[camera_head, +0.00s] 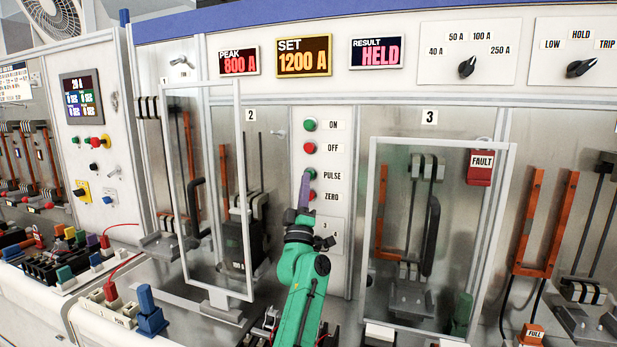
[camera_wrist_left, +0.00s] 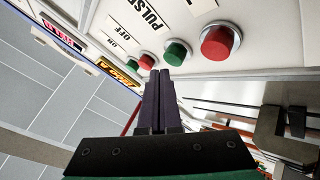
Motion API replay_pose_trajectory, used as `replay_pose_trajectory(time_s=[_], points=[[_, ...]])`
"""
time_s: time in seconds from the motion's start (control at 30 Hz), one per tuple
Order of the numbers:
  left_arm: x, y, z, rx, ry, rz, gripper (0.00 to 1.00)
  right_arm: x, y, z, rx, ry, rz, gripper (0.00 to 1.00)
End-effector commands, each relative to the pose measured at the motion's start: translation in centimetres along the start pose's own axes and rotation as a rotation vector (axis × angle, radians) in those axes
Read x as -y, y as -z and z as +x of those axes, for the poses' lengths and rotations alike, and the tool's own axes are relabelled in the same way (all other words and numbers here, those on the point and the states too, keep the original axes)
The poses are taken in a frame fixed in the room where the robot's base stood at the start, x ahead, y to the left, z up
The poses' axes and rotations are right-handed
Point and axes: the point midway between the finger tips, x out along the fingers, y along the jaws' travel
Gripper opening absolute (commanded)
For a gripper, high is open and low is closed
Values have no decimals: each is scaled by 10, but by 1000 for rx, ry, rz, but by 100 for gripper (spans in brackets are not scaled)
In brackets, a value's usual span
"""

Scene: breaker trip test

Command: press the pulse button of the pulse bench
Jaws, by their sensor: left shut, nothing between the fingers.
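The pulse bench has a column of buttons with labels ON, OFF, PULSE and ZERO. The green pulse button (camera_head: 311,171) is partly covered by my fingers in the head view; it shows in the wrist view (camera_wrist_left: 178,52). My left gripper (camera_head: 307,175) is shut and empty, its dark purple fingers pointing up at the panel. In the wrist view its fingertips (camera_wrist_left: 159,71) are right by the green button; I cannot tell whether they touch it. The red zero button (camera_head: 312,197) is just below, behind the fingers. My right gripper is not in view.
The green on button (camera_head: 309,125) and red off button (camera_head: 309,148) are above. A clear door (camera_head: 240,190) stands open at left; another clear panel (camera_head: 372,230) is at right. Displays read peak 800 A (camera_head: 239,62), set 1200 A (camera_head: 303,57) and result HELD (camera_head: 377,53).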

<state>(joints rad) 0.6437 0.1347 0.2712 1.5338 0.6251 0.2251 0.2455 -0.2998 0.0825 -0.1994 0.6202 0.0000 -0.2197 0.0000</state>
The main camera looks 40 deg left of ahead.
Motion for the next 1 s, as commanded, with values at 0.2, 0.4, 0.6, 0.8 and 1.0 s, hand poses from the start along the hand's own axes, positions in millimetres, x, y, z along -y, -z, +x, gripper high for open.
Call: replay_pose_trajectory(time_s=[0.2, 0.4, 0.6, 0.8, 1.0], points=[[0, 0, 0, 0, 0, 0, 0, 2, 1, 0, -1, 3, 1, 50], [0, 0, 0, 0, 0, 0, 0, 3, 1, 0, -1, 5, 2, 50], [0, 0, 0, 0, 0, 0, 0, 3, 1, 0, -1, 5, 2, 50], [0, 0, 0, 0, 0, 0, 0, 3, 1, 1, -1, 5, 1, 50], [4, -4, 4, -1, -1, 0, 0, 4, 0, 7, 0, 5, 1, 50]])
